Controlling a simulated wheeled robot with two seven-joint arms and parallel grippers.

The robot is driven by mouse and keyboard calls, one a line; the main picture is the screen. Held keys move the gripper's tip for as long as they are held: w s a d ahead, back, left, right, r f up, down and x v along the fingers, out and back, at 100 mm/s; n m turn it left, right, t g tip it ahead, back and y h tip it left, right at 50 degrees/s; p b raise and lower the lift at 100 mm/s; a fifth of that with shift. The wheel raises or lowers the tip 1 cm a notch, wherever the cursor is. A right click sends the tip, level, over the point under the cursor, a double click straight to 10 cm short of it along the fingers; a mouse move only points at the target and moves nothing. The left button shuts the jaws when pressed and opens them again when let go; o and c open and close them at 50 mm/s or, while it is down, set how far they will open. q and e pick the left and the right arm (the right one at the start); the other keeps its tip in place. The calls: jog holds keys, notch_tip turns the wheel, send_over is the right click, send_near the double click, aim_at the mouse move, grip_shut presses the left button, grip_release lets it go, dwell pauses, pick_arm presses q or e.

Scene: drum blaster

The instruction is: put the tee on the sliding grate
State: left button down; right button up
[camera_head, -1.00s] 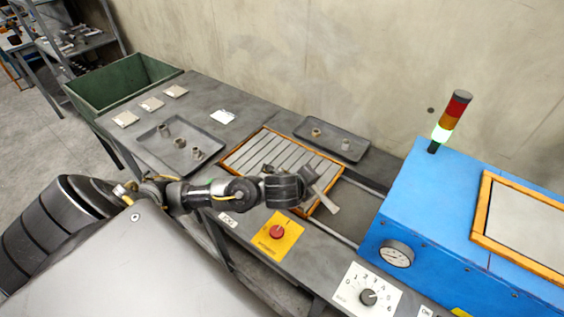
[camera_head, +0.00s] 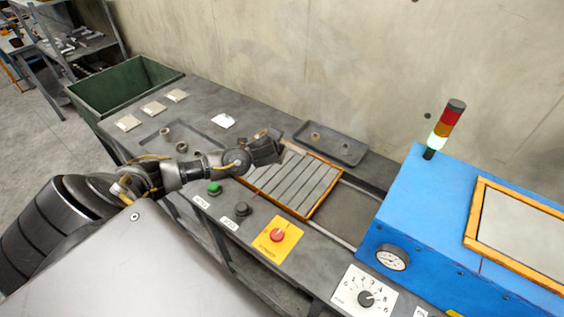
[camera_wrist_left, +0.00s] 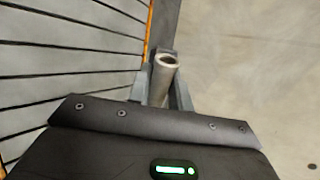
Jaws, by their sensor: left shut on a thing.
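The sliding grate (camera_head: 302,184) is a slatted panel in an orange frame on the bench. My left gripper (camera_head: 268,142) is above its back left corner, pointing right and away. It is shut on the tee, a grey-brown pipe fitting (camera_wrist_left: 164,75) seen between the two fingers in the left wrist view. The round open end of the tee faces up there; its lower part is hidden by the gripper. Grate slats fill the left of that view. My right gripper is not in view.
A left tray (camera_head: 150,139) holds grey fittings, partly behind my arm. A back tray (camera_head: 358,157) holds smaller fittings. The blue machine (camera_head: 440,210) with a light tower (camera_head: 448,125) stands right. A red button (camera_head: 277,236) and a dial (camera_head: 366,298) are along the front.

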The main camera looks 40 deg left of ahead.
pick_arm(q)
jog(key=shift+w+a+r, duration=0.15)
jog(key=shift+a+r, duration=0.05)
jog(key=shift+a, duration=0.45)
jog(key=shift+f, duration=0.15)
jog(key=shift+f+b, duration=0.55)
jog(key=shift+b, duration=0.05)
notch_tip(320, 180, down, 8)
jog(key=b, duration=0.7)
jog(key=shift+r, duration=0.1)
jog(key=shift+f+b, duration=0.3)
jog(key=shift+f, duration=0.15)
jog(key=c, duration=1.4)
grip_release()
jog(key=shift+c, duration=0.2)
